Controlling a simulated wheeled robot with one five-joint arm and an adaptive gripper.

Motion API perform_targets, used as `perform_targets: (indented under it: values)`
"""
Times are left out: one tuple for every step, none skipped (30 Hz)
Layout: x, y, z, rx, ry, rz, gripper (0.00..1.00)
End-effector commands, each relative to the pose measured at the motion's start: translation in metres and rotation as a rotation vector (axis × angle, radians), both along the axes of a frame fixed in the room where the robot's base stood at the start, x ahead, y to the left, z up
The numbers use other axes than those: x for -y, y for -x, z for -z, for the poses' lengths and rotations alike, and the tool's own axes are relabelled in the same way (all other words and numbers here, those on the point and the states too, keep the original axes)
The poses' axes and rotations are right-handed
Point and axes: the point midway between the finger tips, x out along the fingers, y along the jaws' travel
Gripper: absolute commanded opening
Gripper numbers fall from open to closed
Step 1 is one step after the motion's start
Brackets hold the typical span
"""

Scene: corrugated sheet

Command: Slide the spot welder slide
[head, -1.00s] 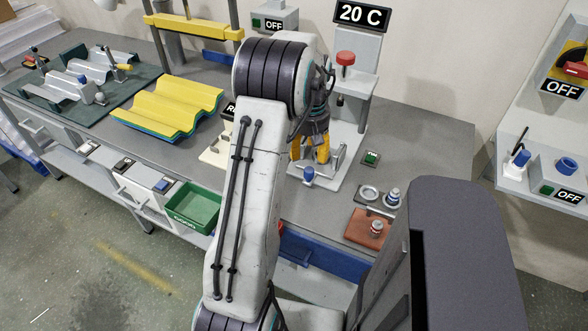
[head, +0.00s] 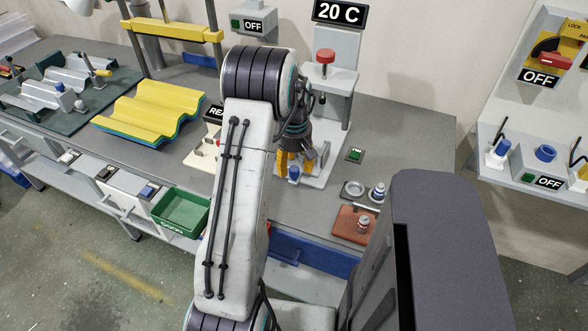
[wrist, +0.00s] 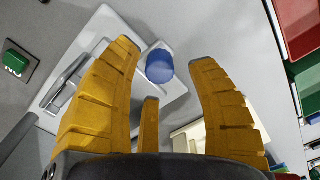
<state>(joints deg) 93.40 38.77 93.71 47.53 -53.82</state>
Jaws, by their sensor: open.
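The spot welder is a pale upright stand (head: 331,78) with a red knob on top and a white base plate (head: 318,178) on the bench. A blue knob (head: 294,174), apparently the handle of its slide, stands at the plate's front. In the wrist view the blue knob (wrist: 160,66) is between the tips of my yellow fingers, near the left one, with gaps on both sides. My gripper (head: 289,166) is open and low over the plate, just behind the knob. It shows open in the wrist view (wrist: 166,57), holding nothing. My arm hides part of the plate.
A yellow corrugated sheet (head: 150,112) lies left on the bench. A "20 C" sign (head: 339,13) is above the welder. A green button (head: 355,155) and small round parts (head: 376,193) are to the right. A green bin (head: 181,211) hangs at the front edge.

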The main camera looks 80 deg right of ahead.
Motion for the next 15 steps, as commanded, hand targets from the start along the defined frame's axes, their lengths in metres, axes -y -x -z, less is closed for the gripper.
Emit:
perform_targets:
  values:
    - [0.0,0.0,0.005,0.0,-0.003,0.0,0.53]
    - [0.0,0.0,0.008,0.001,-0.002,0.0,0.53]
    - [0.0,0.0,0.011,0.001,-0.002,0.001,0.53]
    - [0.0,0.0,0.013,0.001,-0.002,0.001,0.53]
    - [0.0,0.0,0.015,0.001,-0.002,0.001,0.53]
    - [0.0,0.0,0.017,0.0,-0.001,0.001,0.53]
    - [0.0,0.0,0.018,0.0,0.0,0.001,0.53]
    - [0.0,0.0,0.019,0.0,0.0,0.001,0.53]
    - [0.0,0.0,0.02,0.0,0.0,0.001,0.53]
    - [0.0,0.0,0.021,0.001,-0.001,0.001,0.53]
    - [0.0,0.0,0.021,0.001,-0.001,0.001,0.53]
    - [0.0,0.0,0.021,0.0,0.0,0.001,0.53]
    - [0.0,0.0,0.021,0.0,0.0,0.001,0.53]
    - [0.0,0.0,0.021,0.0,0.0,0.001,0.53]
    - [0.0,0.0,0.021,0.0,0.0,0.001,0.53]
